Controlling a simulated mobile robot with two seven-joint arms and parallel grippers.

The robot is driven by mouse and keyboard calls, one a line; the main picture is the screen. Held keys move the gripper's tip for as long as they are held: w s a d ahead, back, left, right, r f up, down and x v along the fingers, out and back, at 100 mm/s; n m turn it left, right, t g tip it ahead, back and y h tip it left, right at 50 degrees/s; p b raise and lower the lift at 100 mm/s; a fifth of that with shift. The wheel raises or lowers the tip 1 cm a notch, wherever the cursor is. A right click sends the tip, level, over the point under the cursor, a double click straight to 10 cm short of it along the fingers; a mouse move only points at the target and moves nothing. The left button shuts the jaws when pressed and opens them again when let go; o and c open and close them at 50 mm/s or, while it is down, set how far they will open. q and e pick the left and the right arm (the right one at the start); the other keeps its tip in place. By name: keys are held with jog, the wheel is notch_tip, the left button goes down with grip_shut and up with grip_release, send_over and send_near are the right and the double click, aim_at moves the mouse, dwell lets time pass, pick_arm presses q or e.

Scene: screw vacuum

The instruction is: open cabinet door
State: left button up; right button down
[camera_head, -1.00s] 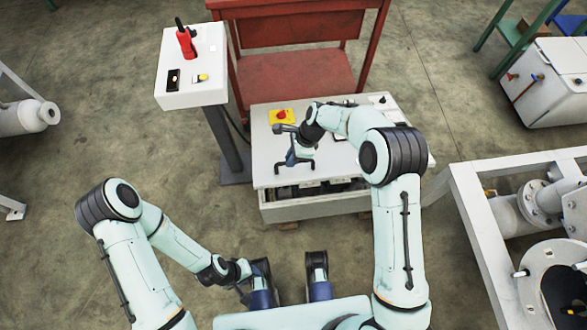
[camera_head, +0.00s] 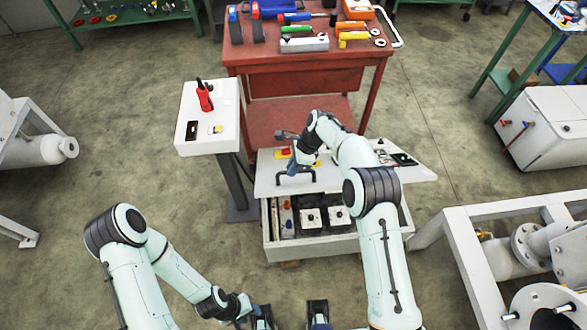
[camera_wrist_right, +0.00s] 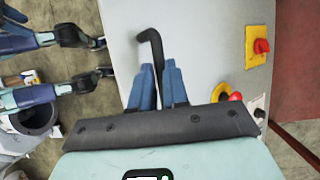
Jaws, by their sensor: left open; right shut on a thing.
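The low pale cabinet (camera_head: 325,247) stands in front of me in the head view. Its door (camera_head: 267,178) is partly open, lifted and moved toward the back, and the front of the inside shows dark bays with white square units (camera_head: 312,217). A black bar handle (camera_head: 294,178) is on the door. My right gripper (camera_head: 301,163) is shut on the handle; in the right wrist view the dark handle (camera_wrist_right: 152,42) stands between the two blue fingers. My left gripper (camera_head: 291,313) is open and empty, low in the head view, away from the cabinet.
A white pedestal (camera_head: 208,130) with a red handheld device (camera_head: 204,97) stands left of the cabinet. A red workbench (camera_head: 302,83) with tools is behind it. A white pipe frame (camera_head: 465,245) is close on the right. Floor at left is free.

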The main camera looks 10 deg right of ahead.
jog(key=shift+w+d+f, duration=0.15)
jog(key=shift+w+f, duration=0.05)
jog(key=shift+w, duration=0.1)
jog(key=c, duration=1.3)
grip_release()
jog(key=shift+o, duration=0.9)
jog(key=shift+w+f, duration=0.2)
jog(key=shift+w, duration=0.15)
pick_arm(q)
jog(key=shift+w+f, duration=0.1)
jog(key=shift+w, duration=0.15)
pick_arm(e)
jog(key=shift+r, duration=0.1)
pick_arm(q)
jog(key=shift+s, duration=0.1)
pick_arm(e)
jog(key=shift+s, duration=0.2)
jog(key=shift+r, duration=0.15)
pick_arm(q)
jog(key=shift+w+r+p, duration=0.35)
jog(key=shift+r+p, duration=0.45)
jog(key=shift+r, duration=0.05)
pick_arm(e)
jog(key=s+v, duration=0.1)
jog(key=v, duration=1.2)
jog(key=shift+w, duration=0.4)
jog(key=shift+r, duration=0.1)
